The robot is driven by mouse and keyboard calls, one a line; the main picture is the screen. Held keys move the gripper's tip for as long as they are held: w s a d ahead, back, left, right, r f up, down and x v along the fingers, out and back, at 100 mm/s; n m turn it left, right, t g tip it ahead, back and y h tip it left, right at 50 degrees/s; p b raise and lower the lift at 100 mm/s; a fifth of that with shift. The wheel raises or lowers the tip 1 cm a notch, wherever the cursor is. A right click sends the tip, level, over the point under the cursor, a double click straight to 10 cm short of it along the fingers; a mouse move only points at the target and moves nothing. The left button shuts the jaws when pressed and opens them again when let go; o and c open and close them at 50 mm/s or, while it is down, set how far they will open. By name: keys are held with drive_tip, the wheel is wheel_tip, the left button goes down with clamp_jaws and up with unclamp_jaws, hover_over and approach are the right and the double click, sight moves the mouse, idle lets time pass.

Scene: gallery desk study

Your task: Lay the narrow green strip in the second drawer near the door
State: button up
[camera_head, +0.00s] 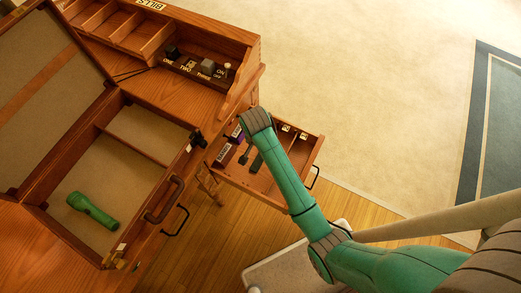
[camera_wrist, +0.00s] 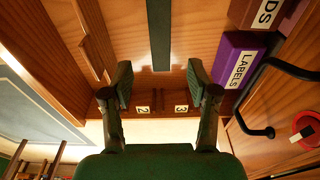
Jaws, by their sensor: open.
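The narrow green strip (camera_wrist: 159,35) is dark and lies flat on the wooden floor of the pulled-out drawer (camera_head: 318,150). In the wrist view it runs from the top edge to a point between my fingertips. A dark strip in the drawer in the head view (camera_head: 257,163) looks like the same piece. My gripper (camera_wrist: 158,75) is open and empty, one finger to each side of the strip's near end. I cannot tell its height above the strip. In the head view my arm covers part of the drawer.
A purple LABELS box (camera_wrist: 240,62) and a brown box (camera_wrist: 252,12) stand right of my gripper in the wrist view. Tags 2 (camera_wrist: 143,109) and 3 (camera_wrist: 181,109) show below. An open case (camera_head: 60,160) holds a green flashlight (camera_head: 92,210). Open floor (camera_head: 380,100) lies right.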

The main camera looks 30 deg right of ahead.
drive_tip(key=shift+s+a+r, duration=0.1)
drive_tip(key=shift+r, duration=1)
